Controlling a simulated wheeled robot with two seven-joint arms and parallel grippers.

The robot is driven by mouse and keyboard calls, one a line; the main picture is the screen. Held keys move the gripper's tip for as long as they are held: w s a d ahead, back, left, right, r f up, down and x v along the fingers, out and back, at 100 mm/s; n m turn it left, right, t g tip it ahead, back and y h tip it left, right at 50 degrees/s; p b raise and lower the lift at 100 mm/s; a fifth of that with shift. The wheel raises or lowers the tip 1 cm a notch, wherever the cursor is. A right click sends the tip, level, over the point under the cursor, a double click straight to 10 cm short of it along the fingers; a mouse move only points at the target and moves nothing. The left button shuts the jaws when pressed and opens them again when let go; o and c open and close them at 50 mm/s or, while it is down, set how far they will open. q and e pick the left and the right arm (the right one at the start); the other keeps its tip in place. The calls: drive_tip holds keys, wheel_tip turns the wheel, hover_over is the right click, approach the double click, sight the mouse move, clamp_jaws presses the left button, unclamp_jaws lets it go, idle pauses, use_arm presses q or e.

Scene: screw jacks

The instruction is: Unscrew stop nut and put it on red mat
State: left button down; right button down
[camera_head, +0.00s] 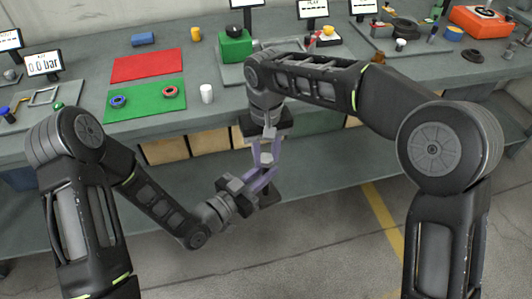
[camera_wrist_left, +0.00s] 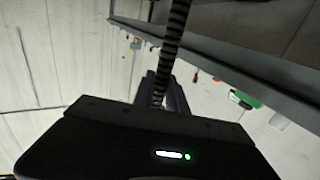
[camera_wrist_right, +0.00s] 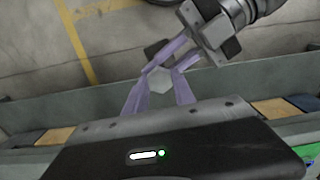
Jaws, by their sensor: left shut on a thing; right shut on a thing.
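My left gripper (camera_head: 258,183) and my right gripper (camera_head: 270,145) meet tip to tip in the air in front of the bench. A pale grey six-sided piece (camera_head: 266,158), which looks like the stop nut, sits between their fingers; it also shows in the right wrist view (camera_wrist_right: 158,80), between the right fingers. A dark ribbed rod (camera_wrist_left: 173,45), apparently the jack's screw, runs up from the left fingers in the left wrist view. Both grippers are shut; the fingers hide much of the parts. The red mat (camera_head: 147,65) lies bare on the bench, at the back left.
A green mat (camera_head: 145,103) in front of the red mat carries a blue ring (camera_head: 118,101) and a red ring (camera_head: 170,91). A white cup (camera_head: 207,93) stands beside it. A green block (camera_head: 235,45) and small screens stand behind. The bench front edge runs behind my grippers.

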use_arm(q)
drive_tip(key=shift+r, duration=0.15)
use_arm(e)
drive_tip(key=shift+n, duration=1.2)
drive_tip(key=shift+d, duration=0.1)
drive_tip(key=shift+r, duration=0.15)
drive_tip(key=shift+r, duration=0.95)
drive_tip(key=shift+r, duration=0.1)
drive_tip(key=shift+r, duration=1.9)
